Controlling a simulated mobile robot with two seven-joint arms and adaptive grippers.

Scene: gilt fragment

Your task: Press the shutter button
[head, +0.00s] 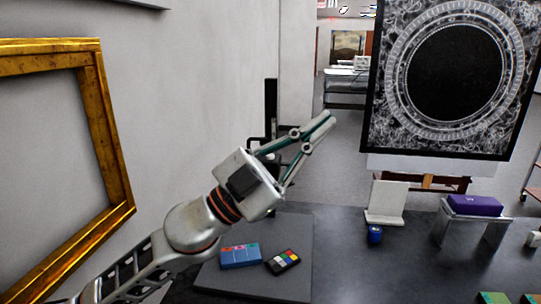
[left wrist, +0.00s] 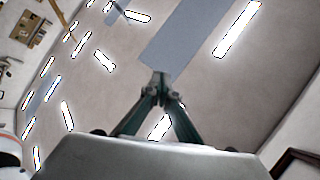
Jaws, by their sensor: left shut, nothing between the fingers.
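My left gripper (head: 325,121) reaches up and to the right in the middle of the head view, raised above the dark table. Its fingers meet at the tips and hold nothing; in the left wrist view the fingertips (left wrist: 160,83) are together against the ceiling. I cannot make out a shutter button for certain. A black upright post with a bracket (head: 270,105) stands behind the gripper, partly hidden by it. A small blue cylinder (head: 375,235) stands on the table to the right, apart from the gripper. My right gripper is not in view.
A white stand (head: 387,203) and a purple box (head: 475,205) on a riser are at right. A gilt frame (head: 120,185) stands at left.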

